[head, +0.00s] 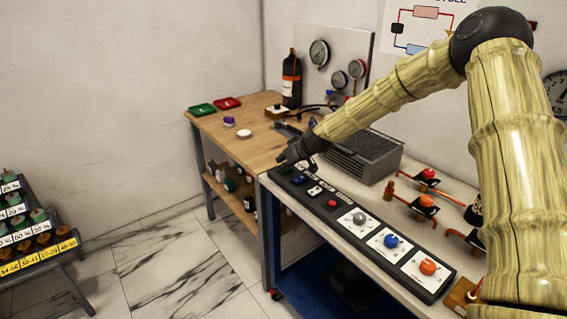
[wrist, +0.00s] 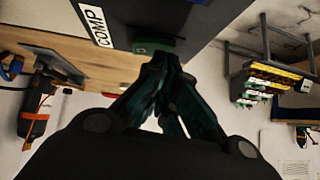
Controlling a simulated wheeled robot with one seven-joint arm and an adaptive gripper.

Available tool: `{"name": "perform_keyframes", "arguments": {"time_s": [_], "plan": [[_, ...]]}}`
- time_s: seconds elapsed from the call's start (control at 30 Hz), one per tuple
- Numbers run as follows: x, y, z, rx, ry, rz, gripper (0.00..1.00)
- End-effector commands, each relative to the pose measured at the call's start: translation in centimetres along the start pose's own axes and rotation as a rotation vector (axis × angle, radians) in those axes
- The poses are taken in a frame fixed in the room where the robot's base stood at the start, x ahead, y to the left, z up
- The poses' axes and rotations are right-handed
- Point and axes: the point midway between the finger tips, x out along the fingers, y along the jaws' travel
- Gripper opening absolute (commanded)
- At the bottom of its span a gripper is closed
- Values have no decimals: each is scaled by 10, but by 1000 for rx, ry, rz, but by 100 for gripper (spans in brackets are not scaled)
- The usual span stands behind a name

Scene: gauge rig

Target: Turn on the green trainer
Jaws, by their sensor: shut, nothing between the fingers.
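The trainer's black control panel (head: 345,222) runs along the front edge of a bench. It carries small switches at its far left end, a red button (head: 332,203), and grey, blue and orange knobs on white plates. My gripper (head: 288,160) is over the panel's far left end and hides part of it. In the wrist view my shut, empty gripper (wrist: 168,62) has its fingertips at the lower edge of a green switch (wrist: 153,46), beside a white "COMP" label (wrist: 90,24). I cannot tell whether they touch.
A wooden table (head: 225,125) at the left holds green and red trays and a black bottle (head: 291,80). A rack (head: 35,230) stands far left; open floor lies between.

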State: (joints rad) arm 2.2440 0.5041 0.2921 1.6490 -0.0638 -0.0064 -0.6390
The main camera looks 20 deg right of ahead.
Motion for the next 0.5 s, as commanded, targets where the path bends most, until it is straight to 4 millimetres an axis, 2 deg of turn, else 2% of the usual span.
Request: {"name": "perform_keyframes", "arguments": {"time_s": [0.5], "plan": [[-3,15,-3,1,0,0,0]]}}
